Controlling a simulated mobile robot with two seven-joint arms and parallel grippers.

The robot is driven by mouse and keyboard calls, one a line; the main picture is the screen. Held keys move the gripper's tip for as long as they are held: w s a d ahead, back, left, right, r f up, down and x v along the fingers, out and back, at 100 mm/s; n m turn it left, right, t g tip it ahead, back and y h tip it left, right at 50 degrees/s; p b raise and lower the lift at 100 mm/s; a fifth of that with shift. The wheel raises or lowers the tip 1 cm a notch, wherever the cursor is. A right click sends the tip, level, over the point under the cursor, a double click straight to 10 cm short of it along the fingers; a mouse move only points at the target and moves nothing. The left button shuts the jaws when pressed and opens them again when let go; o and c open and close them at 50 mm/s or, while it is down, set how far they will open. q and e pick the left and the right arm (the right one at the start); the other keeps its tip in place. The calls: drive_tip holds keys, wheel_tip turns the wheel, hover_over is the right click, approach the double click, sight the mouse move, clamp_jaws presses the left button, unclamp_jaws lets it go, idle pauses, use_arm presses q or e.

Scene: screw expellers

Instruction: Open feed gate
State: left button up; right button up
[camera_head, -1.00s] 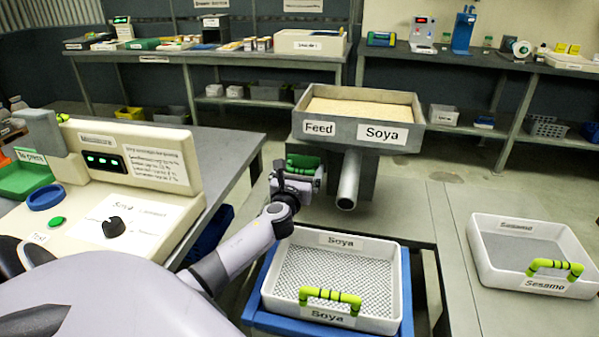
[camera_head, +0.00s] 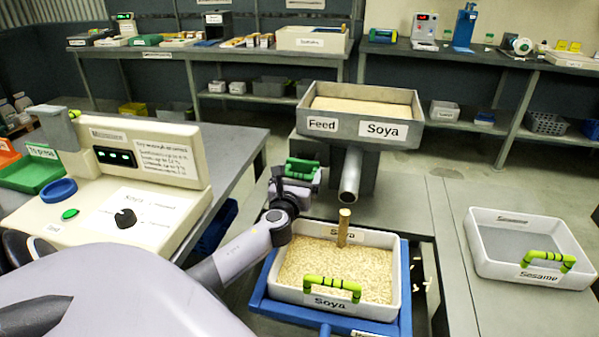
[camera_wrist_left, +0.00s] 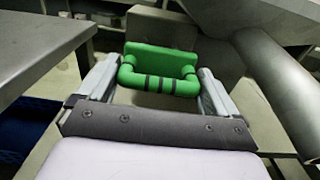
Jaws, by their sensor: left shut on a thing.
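The feed hopper (camera_head: 406,134), labelled Feed and Soya, holds pale grain and has a grey spout (camera_head: 350,176). The green feed gate handle (camera_head: 301,168) is left of the spout, and it also shows in the left wrist view (camera_wrist_left: 158,86) with dark bands on its bar. My left gripper (camera_head: 298,182) is shut on this handle, with a finger at each side in the left wrist view (camera_wrist_left: 158,78). A tan stream of grain (camera_head: 344,226) runs from below the spout into the white Soya tray (camera_head: 330,303), which is covered with grain.
The Soya tray sits on a blue stand (camera_head: 404,285). Some loose grains (camera_head: 420,275) are in the gap to its right. An empty white Sesame tray (camera_head: 490,262) is further right. A cream control panel (camera_head: 135,215) with a black knob stands at left.

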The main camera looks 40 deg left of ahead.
sight(298, 178)
use_arm(q)
drive_tip(key=o, duration=1.2)
drive_tip(key=shift+w, duration=0.1)
drive_tip(key=shift+c, duration=0.2)
drive_tip(key=shift+s+d, duration=0.25)
drive_tip(key=shift+s, duration=0.35)
drive_tip(key=v, duration=0.4)
drive_tip(key=shift+s+d+p, duration=0.15)
drive_tip(key=shift+s+p, duration=0.05)
drive_tip(key=shift+p, duration=0.2)
drive_tip(key=shift+s+d, duration=0.35)
drive_tip(key=shift+s, duration=0.25)
drive_tip(key=shift+s+f, duration=0.1)
